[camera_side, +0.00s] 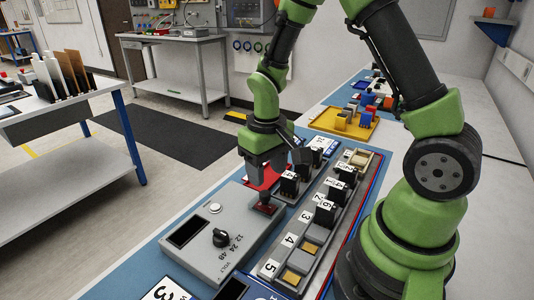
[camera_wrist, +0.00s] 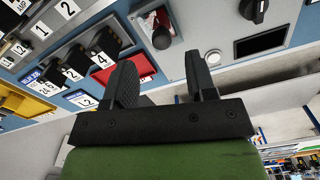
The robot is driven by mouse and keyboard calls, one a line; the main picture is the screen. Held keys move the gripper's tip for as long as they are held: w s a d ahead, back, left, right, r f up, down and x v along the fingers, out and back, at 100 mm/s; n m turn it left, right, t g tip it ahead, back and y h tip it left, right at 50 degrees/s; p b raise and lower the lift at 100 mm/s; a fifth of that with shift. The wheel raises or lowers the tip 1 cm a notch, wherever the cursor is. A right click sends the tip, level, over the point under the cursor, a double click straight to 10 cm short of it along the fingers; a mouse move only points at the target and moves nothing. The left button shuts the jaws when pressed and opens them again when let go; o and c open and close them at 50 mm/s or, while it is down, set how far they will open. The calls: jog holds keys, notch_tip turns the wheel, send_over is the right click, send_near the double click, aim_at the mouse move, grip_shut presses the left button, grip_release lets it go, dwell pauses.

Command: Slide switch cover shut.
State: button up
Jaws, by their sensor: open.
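My gripper (camera_side: 268,160) points down above the near end of the bench and holds nothing. In the wrist view my gripper (camera_wrist: 163,76) shows two dark fingers spread apart. A dark switch with red on it (camera_side: 265,208) stands at the corner of a grey control box (camera_side: 235,228), just below and in front of the gripper.
The control box also carries a black dial (camera_side: 221,238), a round white button (camera_side: 214,208) and a dark display (camera_side: 187,232). Right of the gripper are black numbered blocks (camera_side: 325,212) on a grey rail. A yellow tray (camera_side: 345,124) stands farther back.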

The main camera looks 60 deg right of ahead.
jog(key=shift+r, duration=2.15)
notch_tip(320, 180, up, 10)
jog(key=t, duration=0.3)
send_over(267, 194)
jog(key=s+a, duration=0.3)
jog(key=s, duration=0.1)
jog(key=s+a+r+m+t+y, duration=0.1)
jog(key=s+a+r+t+y, duration=0.1)
jog(key=s, duration=0.6)
notch_tip(267, 194, up, 3)
jog(key=shift+a+r+t, duration=0.1)
jog(key=shift+a+t, duration=0.5)
jog(key=shift+t, duration=0.5)
